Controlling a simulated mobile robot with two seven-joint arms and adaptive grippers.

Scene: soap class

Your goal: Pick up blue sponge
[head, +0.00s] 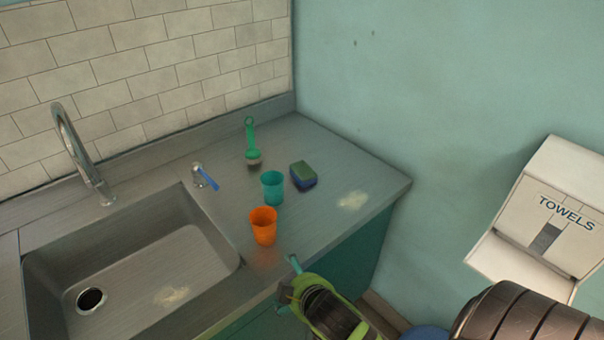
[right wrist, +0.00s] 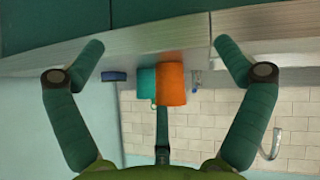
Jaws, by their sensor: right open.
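The blue sponge (head: 304,182) has a green top and lies on the counter, right of the teal cup (head: 272,188). It also shows in the right wrist view (right wrist: 114,76), where the picture is upside down, between the fingers but farther off. My right gripper (head: 290,282) is at the counter's front edge, apart from the sponge and nearer to the camera than the orange cup (head: 263,226). Its two fingers are spread wide with nothing between them in the right wrist view (right wrist: 160,48). My left gripper is not in view.
The two cups stand left of the sponge. A green brush (head: 252,142) stands behind, near the tiled wall. A pale stain (head: 353,201) marks clear counter right of the sponge.

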